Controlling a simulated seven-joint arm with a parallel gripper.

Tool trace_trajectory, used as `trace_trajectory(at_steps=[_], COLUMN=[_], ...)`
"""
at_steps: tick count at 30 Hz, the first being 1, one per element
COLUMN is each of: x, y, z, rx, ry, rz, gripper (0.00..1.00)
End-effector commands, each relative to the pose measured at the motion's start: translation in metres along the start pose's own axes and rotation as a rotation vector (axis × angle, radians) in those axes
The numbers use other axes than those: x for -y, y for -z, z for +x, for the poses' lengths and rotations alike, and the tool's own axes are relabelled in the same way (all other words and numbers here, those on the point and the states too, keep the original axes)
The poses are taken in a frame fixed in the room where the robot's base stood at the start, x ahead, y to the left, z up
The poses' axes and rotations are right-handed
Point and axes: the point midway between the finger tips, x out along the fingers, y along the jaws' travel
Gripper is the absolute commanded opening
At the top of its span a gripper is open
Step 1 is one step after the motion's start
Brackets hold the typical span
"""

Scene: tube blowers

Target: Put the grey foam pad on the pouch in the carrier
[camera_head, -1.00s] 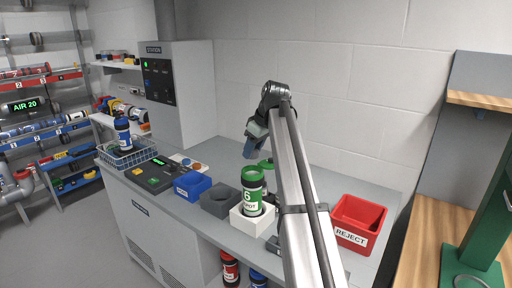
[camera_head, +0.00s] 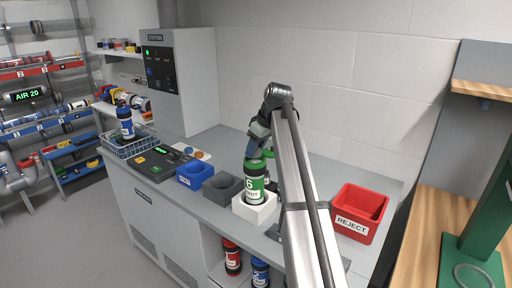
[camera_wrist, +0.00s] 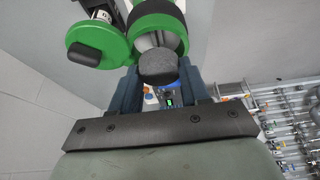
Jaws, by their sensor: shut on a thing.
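The carrier (camera_head: 255,187) is a green and white tube marked 6, standing upright in a white block. Its green rim (camera_wrist: 158,12) shows at the top of the wrist view, with the mouth open and the round green lid (camera_wrist: 98,43) swung to the side. My gripper (camera_head: 253,151) is just above the carrier's mouth. In the wrist view its dark blue fingers are shut on the dark grey foam pad (camera_wrist: 158,66), which overlaps the near edge of the mouth. A pale grey surface shows inside the mouth; I cannot tell if it is the pouch.
The white block (camera_head: 254,212) stands near the bench's front edge. A dark grey block with a hollow (camera_head: 223,187) and a blue bin (camera_head: 194,175) are to its left. A red REJECT bin (camera_head: 359,213) stands to the right, beyond my arm. The bench behind is clear.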

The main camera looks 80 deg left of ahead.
Motion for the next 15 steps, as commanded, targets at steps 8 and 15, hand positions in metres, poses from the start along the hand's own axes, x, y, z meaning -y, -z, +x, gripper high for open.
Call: trace_trajectory(at_steps=[8,15], x=[0.0002,0.0001], y=[-0.0023,-0.0035], z=[0.0052,0.0082], rx=[0.000,0.000], ry=[0.000,0.000], rz=[0.000,0.000], gripper=[0.18,0.18])
